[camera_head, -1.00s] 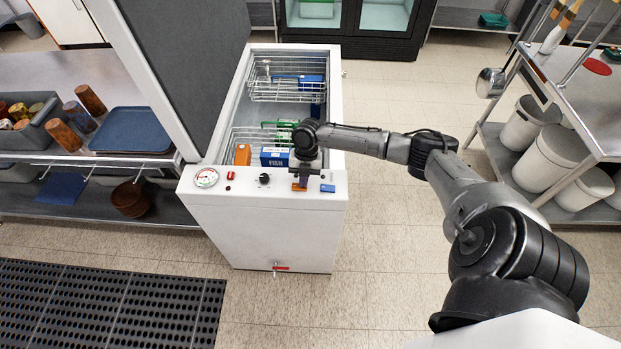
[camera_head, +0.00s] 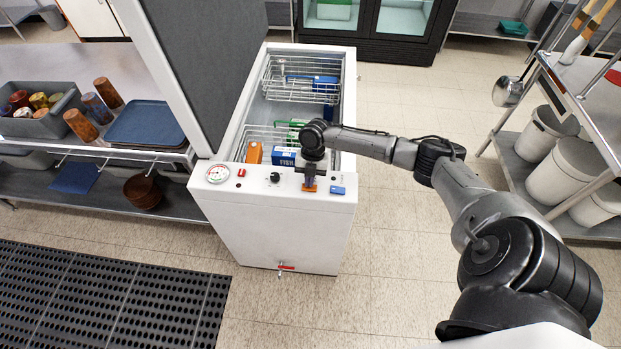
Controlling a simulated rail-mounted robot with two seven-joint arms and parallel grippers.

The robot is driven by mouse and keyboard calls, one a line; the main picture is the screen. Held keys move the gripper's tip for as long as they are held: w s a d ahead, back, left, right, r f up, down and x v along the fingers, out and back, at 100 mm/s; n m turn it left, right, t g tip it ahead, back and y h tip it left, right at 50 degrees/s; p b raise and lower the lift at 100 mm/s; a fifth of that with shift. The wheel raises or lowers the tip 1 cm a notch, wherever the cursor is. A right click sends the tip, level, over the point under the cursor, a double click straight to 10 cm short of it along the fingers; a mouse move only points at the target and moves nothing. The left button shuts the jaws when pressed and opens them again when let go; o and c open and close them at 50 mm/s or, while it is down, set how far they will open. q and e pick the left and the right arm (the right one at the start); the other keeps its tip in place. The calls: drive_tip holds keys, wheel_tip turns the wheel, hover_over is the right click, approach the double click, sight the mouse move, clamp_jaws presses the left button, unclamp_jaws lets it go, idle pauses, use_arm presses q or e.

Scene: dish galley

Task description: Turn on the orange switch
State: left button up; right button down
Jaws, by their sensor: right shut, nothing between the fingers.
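The orange switch (camera_head: 309,188) is on the front ledge of the white chest freezer (camera_head: 285,235), between the black knob (camera_head: 275,177) and a blue switch (camera_head: 338,190). My right gripper (camera_head: 309,180) is shut and empty, pointing down right at the orange switch. Its fingers cover the back part of the switch; I cannot tell whether they touch it. Whether the switch is on or off is too small to tell. My left gripper is out of view.
A round gauge (camera_head: 218,173) and a red light (camera_head: 241,172) sit left on the ledge. The freezer lid (camera_head: 210,70) stands open. Wire baskets (camera_head: 300,72) hold boxes inside. A counter with a blue tray (camera_head: 145,124) is left; a steel table with white bins (camera_head: 560,172) is right.

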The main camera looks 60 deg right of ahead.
wheel_tip(320, 180, up, 4)
drive_tip(key=p, duration=0.4)
drive_tip(key=shift+s+d+r, duration=0.1)
drive_tip(key=shift+r, duration=0.1)
drive_tip(key=b+v, duration=0.1)
drive_tip(key=v, duration=0.8)
drive_tip(key=shift+r, duration=0.3)
drive_tip(key=shift+d, duration=0.15)
